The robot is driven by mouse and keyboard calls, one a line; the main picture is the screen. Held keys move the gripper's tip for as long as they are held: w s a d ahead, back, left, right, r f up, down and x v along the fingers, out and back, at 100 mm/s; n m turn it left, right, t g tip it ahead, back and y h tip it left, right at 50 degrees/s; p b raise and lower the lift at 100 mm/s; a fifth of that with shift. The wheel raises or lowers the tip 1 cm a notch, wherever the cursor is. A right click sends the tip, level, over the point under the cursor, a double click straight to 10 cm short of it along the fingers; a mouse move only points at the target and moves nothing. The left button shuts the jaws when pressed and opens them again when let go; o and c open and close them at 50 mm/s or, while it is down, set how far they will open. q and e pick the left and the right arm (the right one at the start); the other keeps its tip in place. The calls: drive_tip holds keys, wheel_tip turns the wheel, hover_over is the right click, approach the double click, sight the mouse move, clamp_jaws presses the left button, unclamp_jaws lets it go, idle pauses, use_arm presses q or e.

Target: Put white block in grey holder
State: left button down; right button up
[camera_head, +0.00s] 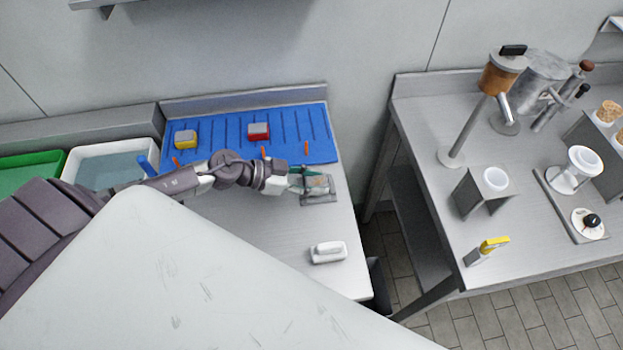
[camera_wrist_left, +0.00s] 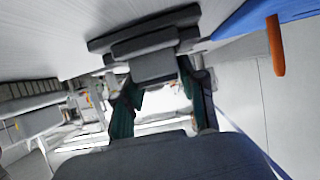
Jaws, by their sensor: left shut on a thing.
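A white block-like piece (camera_head: 328,252) lies on the table, in front of the grey holder and apart from it. The grey holder (camera_head: 318,200) is a low metal stand near the table's right edge. My left gripper (camera_head: 313,179) is at the holder with its green-tipped fingers, shut on a small grey piece (camera_head: 320,187). In the left wrist view the fingers (camera_wrist_left: 160,95) reach toward a grey stepped piece (camera_wrist_left: 150,60). I cannot tell whether the held piece is seated in the holder or just above it. My right gripper is not in view.
A blue mat (camera_head: 318,145) holds a yellow block (camera_head: 186,138), a red block (camera_head: 258,131) and orange pegs. White (camera_head: 68,165) and green (camera_head: 30,158) trays stand left. A gap separates the right table (camera_head: 430,195), which carries lab equipment. The table around the white piece is clear.

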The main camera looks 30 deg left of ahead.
use_arm(q)
drive_tip(key=c, duration=1.1)
unclamp_jaws()
drive_tip(key=shift+f, duration=0.1)
drive_tip(key=o, duration=0.4)
drive_tip(key=shift+a, duration=0.1)
drive_tip(key=shift+o, duration=0.2)
drive_tip(key=shift+r, duration=0.2)
drive_tip(key=p+v, duration=0.3)
drive_tip(key=v, duration=0.3)
drive_tip(key=shift+s+a+r, duration=0.1)
drive_tip(key=shift+a+r, duration=0.05)
drive_tip(key=shift+r, duration=0.05)
drive_tip(key=shift+s+a+r, duration=0.1)
drive_tip(key=shift+s+a, duration=0.15)
drive_tip(key=shift+a, duration=0.1)
